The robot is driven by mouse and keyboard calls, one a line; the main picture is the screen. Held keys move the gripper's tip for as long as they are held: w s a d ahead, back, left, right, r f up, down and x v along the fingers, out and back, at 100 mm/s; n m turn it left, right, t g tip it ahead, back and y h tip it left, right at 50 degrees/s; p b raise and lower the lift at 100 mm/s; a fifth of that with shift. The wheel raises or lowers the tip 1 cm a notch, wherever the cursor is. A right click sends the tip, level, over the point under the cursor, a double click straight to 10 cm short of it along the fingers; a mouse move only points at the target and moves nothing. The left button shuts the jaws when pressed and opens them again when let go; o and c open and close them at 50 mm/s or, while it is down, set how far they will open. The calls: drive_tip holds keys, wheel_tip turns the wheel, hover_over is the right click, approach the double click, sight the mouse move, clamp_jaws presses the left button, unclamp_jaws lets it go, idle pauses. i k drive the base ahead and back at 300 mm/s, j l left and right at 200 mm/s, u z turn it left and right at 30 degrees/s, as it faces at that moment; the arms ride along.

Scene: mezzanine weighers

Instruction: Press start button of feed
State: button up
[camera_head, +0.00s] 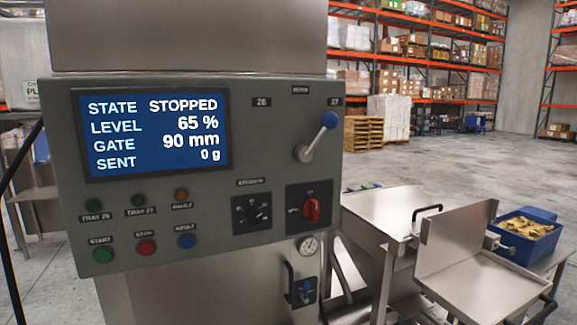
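The grey control panel (215,200) of the feed stands at the left, facing me. Its green start button (103,255) is at the lower left of the panel, under a label that reads START. A red button (147,247) and a blue button (187,241) sit in the same row to its right. The blue display (155,130) reads STATE STOPPED, LEVEL 65 %, GATE 90 mm, SENT 0 g. Nothing covers the start button. My gripper is not in view.
The panel also has a blue-knobbed lever (329,121), a black dial (251,211) and a red rotary switch (311,210). A metal chute (480,285) and a blue crate (502,240) of yellowish pieces stand at the right. Open floor (440,165) and pallet racks (440,60) lie behind.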

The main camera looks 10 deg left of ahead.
sight(103, 255)
drive_tip(key=u, duration=1.15)
